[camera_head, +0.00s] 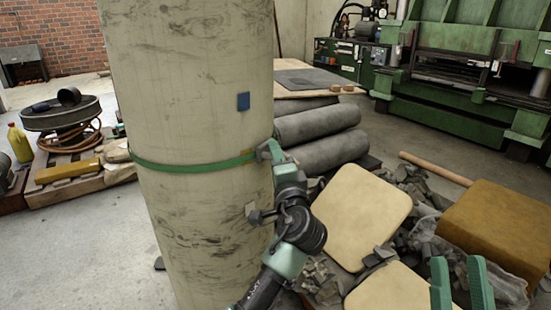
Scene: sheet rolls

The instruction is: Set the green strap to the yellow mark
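A green strap (190,167) runs around the big pale upright roll (195,75), at about the middle of its visible height. A small yellow mark (248,153) shows at the strap's right end, partly covered by the strap. My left gripper (265,151) is at the roll's right edge, at the strap, just right of the yellow mark. Its fingers are seen nearly edge-on, so I cannot tell whether they hold the strap. My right gripper (461,284) is at the lower right, with two green fingers apart and nothing between them.
Grey rolls (320,122), rubble with tan cushions (362,215) and a brown block (497,225) crowd the right. The floor at left (75,255) is clear.

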